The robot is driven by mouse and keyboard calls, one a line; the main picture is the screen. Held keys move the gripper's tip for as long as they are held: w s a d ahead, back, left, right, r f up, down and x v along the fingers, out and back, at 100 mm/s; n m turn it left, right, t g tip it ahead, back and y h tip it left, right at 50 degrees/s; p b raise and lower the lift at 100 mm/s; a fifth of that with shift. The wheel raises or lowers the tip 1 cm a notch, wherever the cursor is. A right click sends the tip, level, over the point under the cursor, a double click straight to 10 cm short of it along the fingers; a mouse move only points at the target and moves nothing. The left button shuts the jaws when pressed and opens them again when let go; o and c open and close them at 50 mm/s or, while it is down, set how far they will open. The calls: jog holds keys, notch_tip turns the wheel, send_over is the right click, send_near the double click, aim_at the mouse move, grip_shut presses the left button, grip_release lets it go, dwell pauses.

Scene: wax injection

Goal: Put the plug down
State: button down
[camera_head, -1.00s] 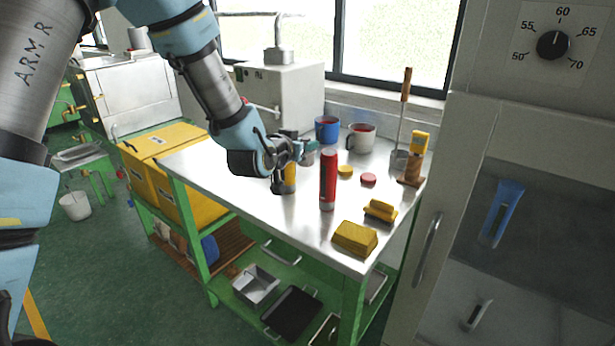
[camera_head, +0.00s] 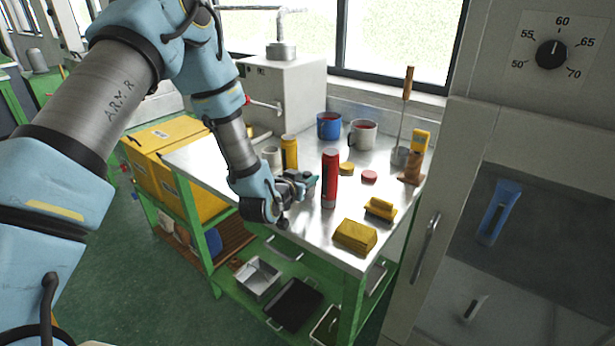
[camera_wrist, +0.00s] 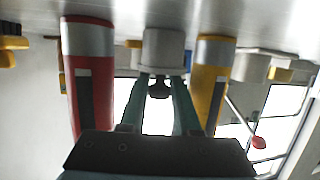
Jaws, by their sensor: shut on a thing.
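The plug (camera_wrist: 163,48) looks like a short light-grey cylinder with a dark knob (camera_wrist: 160,89) in the upside-down wrist view. My gripper (camera_wrist: 163,76) has its two teal fingers closed on it, one on each side. In the head view my gripper (camera_head: 307,181) is low over the table's near left part, just left of the red cylinder. The plug is mostly hidden there. Its end lies close to the tabletop in the wrist view, but I cannot tell whether it touches.
A red cylinder (camera_head: 330,180) and a yellow cylinder (camera_head: 290,150) stand upright close by. A blue mug (camera_head: 329,125), a grey mug (camera_head: 363,134) and a red disc (camera_head: 369,176) are farther back. A yellow block (camera_head: 355,236) lies at the front of the metal table (camera_head: 300,240).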

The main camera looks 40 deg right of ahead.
jog(key=shift+f, duration=0.1)
jog(key=c, duration=1.1)
grip_release()
jog(key=shift+f, duration=0.1)
jog(key=o, duration=0.5)
